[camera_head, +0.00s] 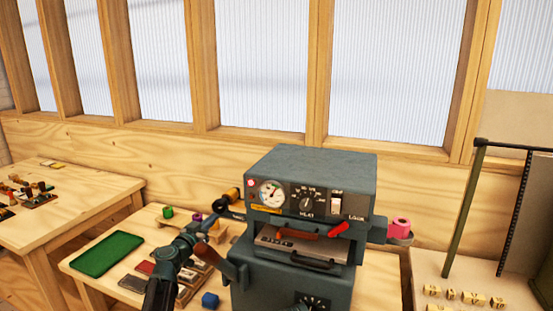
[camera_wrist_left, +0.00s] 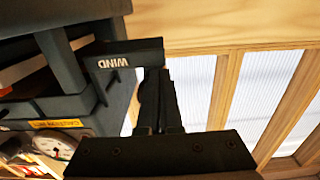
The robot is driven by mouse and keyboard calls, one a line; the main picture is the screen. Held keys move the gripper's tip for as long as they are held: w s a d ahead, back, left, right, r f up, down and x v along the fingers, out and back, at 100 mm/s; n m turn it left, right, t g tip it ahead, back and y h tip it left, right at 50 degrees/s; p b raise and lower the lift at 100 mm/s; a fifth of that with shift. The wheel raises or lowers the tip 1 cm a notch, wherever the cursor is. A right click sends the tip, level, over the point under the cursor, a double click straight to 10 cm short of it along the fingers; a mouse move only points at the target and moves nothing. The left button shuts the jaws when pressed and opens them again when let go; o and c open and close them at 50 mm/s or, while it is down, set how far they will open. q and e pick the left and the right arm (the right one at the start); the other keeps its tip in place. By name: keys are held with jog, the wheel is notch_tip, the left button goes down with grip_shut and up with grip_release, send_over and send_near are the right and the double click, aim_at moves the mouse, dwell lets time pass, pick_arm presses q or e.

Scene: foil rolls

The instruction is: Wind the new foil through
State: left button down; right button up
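The grey-green foil press (camera_head: 305,170) stands on the wooden table, with a dial gauge, a heat knob and a red-handled lever on its front. A gold-brown foil roll (camera_head: 230,194) sits on its left side and a pink roll (camera_head: 400,226) on its right side. My left gripper (camera_head: 208,222) is at the press's left side, below the gold-brown roll. In the left wrist view its dark fingers (camera_wrist_left: 160,100) look shut together, with tips beside the block marked WIND (camera_wrist_left: 130,60). Whether they touch it I cannot tell. The foil path is hidden. My right gripper is out of view.
A green tray (camera_head: 107,253) lies at the table's left. A side table (camera_head: 50,225) holds small tools. Wooden letter blocks and a dark frame stand at right.

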pick_arm(q)
jog(key=shift+a+f, duration=0.1)
jog(key=shift+f, duration=0.05)
jog(key=shift+w+f+b, duration=0.1)
jog(key=shift+f+b, duration=0.15)
jog(key=shift+b, duration=0.1)
jog(key=v, duration=0.6)
dwell(0.3)
